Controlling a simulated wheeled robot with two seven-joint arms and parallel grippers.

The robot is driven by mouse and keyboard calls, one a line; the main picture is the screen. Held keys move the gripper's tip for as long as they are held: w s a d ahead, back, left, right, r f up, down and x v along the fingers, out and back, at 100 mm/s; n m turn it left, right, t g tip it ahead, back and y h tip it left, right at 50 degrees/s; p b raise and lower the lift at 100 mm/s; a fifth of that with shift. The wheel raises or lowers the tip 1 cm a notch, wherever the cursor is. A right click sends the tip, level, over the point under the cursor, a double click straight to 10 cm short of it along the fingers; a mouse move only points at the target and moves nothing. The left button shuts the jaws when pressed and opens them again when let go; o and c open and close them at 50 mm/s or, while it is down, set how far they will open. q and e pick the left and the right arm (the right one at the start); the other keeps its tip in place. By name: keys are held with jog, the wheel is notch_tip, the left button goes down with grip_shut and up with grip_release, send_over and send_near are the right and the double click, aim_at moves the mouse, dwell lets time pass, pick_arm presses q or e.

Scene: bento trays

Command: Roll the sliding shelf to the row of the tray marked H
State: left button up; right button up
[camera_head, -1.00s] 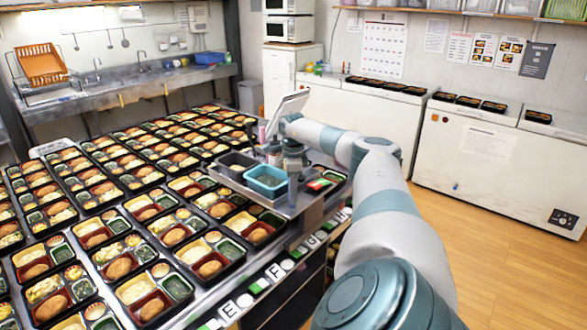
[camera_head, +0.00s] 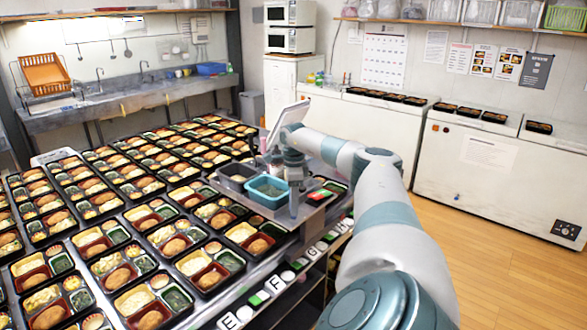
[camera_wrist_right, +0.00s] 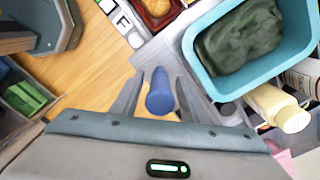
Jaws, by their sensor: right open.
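The sliding shelf is a grey platform (camera_head: 312,210) over the tray table; its surface (camera_wrist_right: 160,60) also shows in the right wrist view. It carries a teal tub (camera_head: 268,187) and a dark grey tub (camera_head: 236,176). My right gripper (camera_wrist_right: 158,84) is open, with its fingers on either side of a blue upright knob (camera_wrist_right: 160,98); contact cannot be told. In the head view the right gripper (camera_head: 293,195) is at the shelf's front side. Letter tags (camera_head: 244,313) run along the table edge; the H tag is too small to tell surely. My left gripper is not in view.
Rows of filled bento trays (camera_head: 120,275) cover the table left of the shelf. A tilted screen (camera_head: 288,120) stands behind the shelf. White freezers (camera_head: 480,165) line the back. The wooden floor (camera_head: 470,245) at right is clear.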

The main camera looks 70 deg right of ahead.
jog(key=shift+r, duration=0.7)
notch_tip(320, 180, up, 16)
jog(key=b, duration=0.1)
jog(key=shift+f, duration=0.15)
jog(key=shift+w, duration=0.15)
dwell(0.4)
